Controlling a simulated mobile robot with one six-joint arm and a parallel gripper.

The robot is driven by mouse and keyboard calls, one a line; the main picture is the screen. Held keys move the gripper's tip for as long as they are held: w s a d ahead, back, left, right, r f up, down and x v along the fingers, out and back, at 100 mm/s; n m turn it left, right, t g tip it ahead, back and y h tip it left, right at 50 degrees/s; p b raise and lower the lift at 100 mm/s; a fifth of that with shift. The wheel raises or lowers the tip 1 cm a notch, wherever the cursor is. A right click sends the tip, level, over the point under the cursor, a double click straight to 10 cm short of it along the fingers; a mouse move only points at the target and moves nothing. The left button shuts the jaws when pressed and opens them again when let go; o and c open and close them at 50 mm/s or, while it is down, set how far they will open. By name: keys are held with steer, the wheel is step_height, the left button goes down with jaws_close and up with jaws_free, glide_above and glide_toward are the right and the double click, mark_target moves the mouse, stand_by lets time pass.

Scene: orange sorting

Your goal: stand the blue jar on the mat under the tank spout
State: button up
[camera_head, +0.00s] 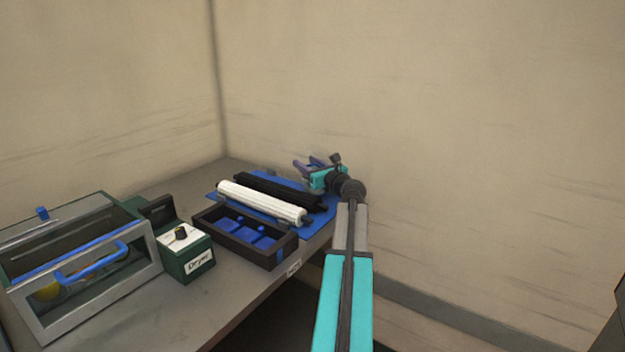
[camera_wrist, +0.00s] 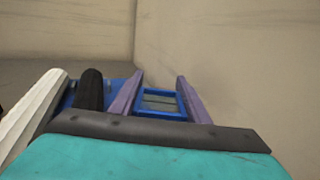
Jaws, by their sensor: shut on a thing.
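My gripper (camera_head: 308,164) is at the far right end of the bench, over or beside the blue board. In the wrist view its two purple fingers (camera_wrist: 159,84) are shut on a blue square-rimmed thing (camera_wrist: 160,114). Its middle looks grey, open or see-through. It may be the blue jar, but I cannot tell for sure. In the head view the fingers and arm make it hard to pick out. I see no tank, spout or mat that I can name surely.
A white roller (camera_head: 262,203) and a black roller (camera_head: 280,191) lie on the blue board (camera_head: 318,222). A dark tray (camera_head: 283,250) with blue compartments, a green dryer box (camera_head: 200,262) and a glass-sided case (camera_head: 140,262) stand to the left. Walls close the back and right.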

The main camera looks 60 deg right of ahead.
steer(key=shift+r, duration=0.1)
step_height(320, 180, up, 10)
steer(key=p, duration=0.1)
stand_by(0.5)
steer(key=shift+s, duration=0.1)
stand_by(0.6)
